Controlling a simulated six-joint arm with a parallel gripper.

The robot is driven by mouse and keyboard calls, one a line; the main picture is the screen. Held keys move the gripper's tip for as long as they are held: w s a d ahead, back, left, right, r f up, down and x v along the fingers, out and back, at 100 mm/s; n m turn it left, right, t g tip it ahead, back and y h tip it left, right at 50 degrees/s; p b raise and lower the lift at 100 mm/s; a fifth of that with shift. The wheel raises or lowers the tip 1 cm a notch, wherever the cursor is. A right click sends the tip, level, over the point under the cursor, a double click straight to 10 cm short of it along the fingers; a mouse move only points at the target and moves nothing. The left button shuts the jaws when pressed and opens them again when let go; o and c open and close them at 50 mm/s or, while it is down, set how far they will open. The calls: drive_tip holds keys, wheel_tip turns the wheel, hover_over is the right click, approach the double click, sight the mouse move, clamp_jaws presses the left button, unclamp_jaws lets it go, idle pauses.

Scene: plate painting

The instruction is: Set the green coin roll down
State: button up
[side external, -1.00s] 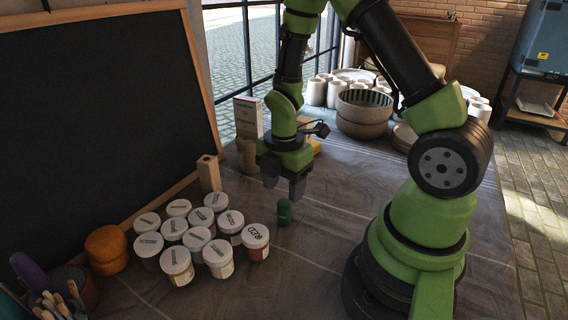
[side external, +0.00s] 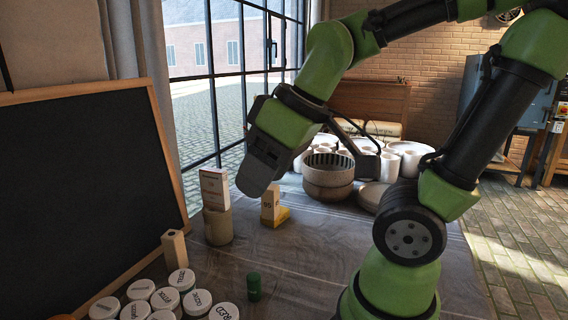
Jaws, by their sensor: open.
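The green coin roll (side external: 254,287) stands upright on the table, just right of the group of lidded jars. My gripper (side external: 258,180) is raised well above the table, up and behind the roll, clear of it. Its grey fingers are seen nearly edge-on, so the gap between them is hard to see. Nothing shows held in it.
Several white-lidded jars (side external: 182,280) stand left of the roll. A wooden block (side external: 175,247), a round container (side external: 218,226) with a box on it, and a yellow piece (side external: 283,216) stand farther back. Striped bowls (side external: 328,178) and white cups are behind. A blackboard (side external: 75,185) is left.

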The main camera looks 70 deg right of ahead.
drive_tip(key=s+m, duration=0.1)
drive_tip(key=s+a+r+m+t, duration=0.1)
drive_tip(key=s+r+m, duration=0.1)
drive_tip(key=m, duration=0.1)
drive_tip(key=shift+s+a+t+y, duration=0.25)
drive_tip(key=shift+a+t+y, duration=0.05)
drive_tip(key=shift+a+y, duration=0.1)
